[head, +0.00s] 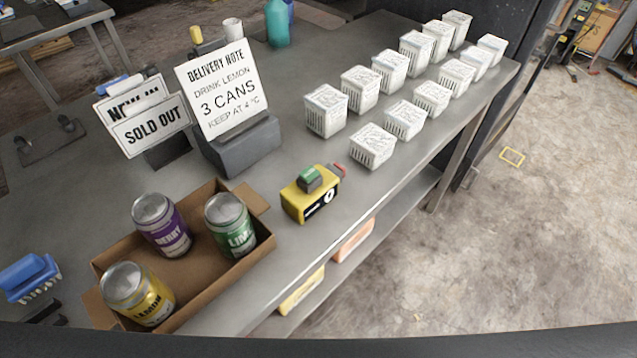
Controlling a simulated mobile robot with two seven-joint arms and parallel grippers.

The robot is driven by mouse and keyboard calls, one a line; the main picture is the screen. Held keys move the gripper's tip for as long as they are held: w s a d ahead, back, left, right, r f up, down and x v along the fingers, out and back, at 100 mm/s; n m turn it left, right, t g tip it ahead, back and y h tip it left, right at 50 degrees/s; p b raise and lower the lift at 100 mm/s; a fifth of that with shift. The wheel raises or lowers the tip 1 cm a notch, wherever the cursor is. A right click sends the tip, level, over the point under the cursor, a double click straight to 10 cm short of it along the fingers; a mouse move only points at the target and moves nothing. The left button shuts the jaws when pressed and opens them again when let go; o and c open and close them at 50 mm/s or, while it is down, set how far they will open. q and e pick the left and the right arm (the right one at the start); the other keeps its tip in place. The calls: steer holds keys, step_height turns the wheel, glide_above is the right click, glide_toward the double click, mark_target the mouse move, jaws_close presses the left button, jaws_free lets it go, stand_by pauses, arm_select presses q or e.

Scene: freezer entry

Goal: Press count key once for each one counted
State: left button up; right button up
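A yellow counter device (311,196) stands on the grey steel table. It has a raised green key (311,178) on top, a small red part (340,168) at its far right, and a dark front panel with a white round mark. An open cardboard box (222,268) to its left holds a purple berry can (161,224), a green lime can (230,224) and a yellow lemon can (138,293), all upright. A delivery note (222,90) reads "Drink lemon, 3 cans, keep at 4 °C". Neither of my grippers can be made out in view.
Several white baskets (372,145) stand in two rows toward the back right. Signs, one reading "Sold out" (152,125), stand left of the note. A blue brush (30,277) lies at the left. The table is clear around the counter's front and right.

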arm_select(q)
jaws_close()
stand_by(1.5)
